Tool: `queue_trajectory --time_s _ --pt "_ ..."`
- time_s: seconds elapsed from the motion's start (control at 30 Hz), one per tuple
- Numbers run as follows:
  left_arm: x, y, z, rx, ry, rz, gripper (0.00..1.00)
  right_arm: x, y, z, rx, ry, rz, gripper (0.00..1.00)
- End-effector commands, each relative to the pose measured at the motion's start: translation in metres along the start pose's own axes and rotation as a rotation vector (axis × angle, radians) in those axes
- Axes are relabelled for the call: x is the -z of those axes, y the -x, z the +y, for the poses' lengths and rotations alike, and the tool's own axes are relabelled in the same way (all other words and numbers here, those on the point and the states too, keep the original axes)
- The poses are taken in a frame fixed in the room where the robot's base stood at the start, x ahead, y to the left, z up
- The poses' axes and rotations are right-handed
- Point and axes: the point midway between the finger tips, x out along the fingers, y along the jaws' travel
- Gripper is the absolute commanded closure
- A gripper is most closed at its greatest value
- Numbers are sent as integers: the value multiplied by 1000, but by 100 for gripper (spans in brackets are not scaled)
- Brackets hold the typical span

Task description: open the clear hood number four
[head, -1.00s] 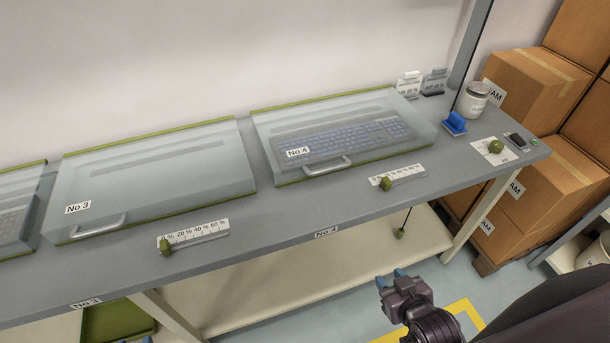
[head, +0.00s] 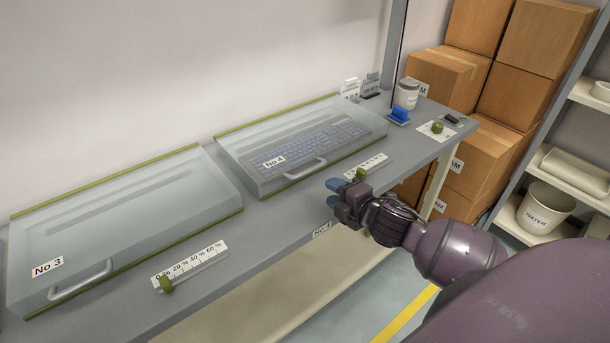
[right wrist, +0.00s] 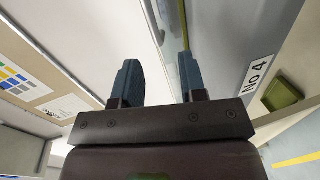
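The clear hood number four (head: 300,146) is closed over a blue-keyed keyboard (head: 318,143) on the grey bench. Its "No 4" label (head: 274,162) and grey handle (head: 306,170) are on the front side. My right gripper (head: 333,193) is at the bench's front edge, in front of and apart from the handle, with blue fingertips. In the right wrist view the two fingers (right wrist: 160,80) stand apart with nothing between them. My left gripper is not in view.
Closed hood number three (head: 120,225) is at the left. A green slider knob (head: 361,174) on a percent scale sits close behind my right gripper. A blue object (head: 399,115) and white jar (head: 407,94) stand at the bench's far right. Cardboard boxes (head: 446,78) are stacked beyond.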

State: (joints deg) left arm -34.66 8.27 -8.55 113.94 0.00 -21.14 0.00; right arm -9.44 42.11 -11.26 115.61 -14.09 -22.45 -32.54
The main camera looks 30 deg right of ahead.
Motion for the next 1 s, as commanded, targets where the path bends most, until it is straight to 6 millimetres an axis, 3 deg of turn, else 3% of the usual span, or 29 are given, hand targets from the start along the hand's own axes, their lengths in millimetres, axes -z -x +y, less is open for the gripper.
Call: queue_trajectory --time_s 0.27,0.7,1.0 --pt "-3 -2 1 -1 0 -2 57 -3 -18 12 -18 74 6 62" --pt "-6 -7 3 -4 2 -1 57 -2 -85 11 -16 69 5 62" --pt "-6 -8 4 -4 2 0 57 -2 -111 12 -16 69 5 62"
